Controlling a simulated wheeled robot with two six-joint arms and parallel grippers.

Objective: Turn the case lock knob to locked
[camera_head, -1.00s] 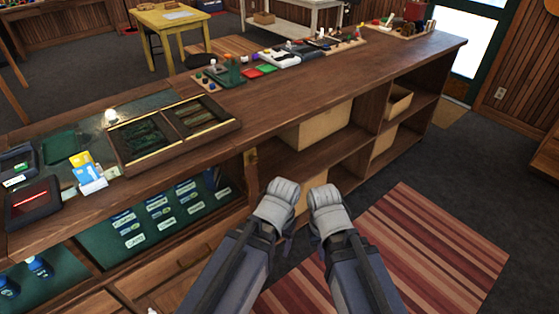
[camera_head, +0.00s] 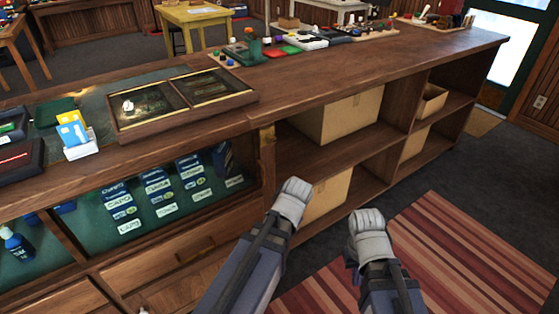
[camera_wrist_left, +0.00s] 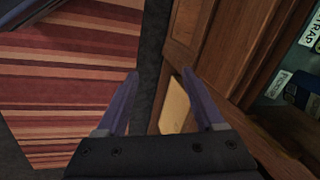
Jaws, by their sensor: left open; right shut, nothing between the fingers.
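A small brass-coloured piece (camera_head: 266,146) sits on the wooden post at the right end of the glass-fronted display case (camera_head: 262,182). It may be the lock; its knob and setting are too small to make out. My left gripper (camera_head: 295,194) is in front of the counter, to the right of and below that piece, apart from it. In the left wrist view its two fingers (camera_wrist_left: 167,95) are spread with nothing between them. My right gripper (camera_head: 369,226) is farther right, above the floor by the striped rug, shut and empty.
The counter top (camera_head: 330,80) carries a flat framed tray (camera_head: 180,112), a card holder (camera_head: 78,140) and small goods. Open shelves with cardboard boxes (camera_head: 340,117) lie right of the post. A striped rug (camera_head: 440,250) covers clear floor.

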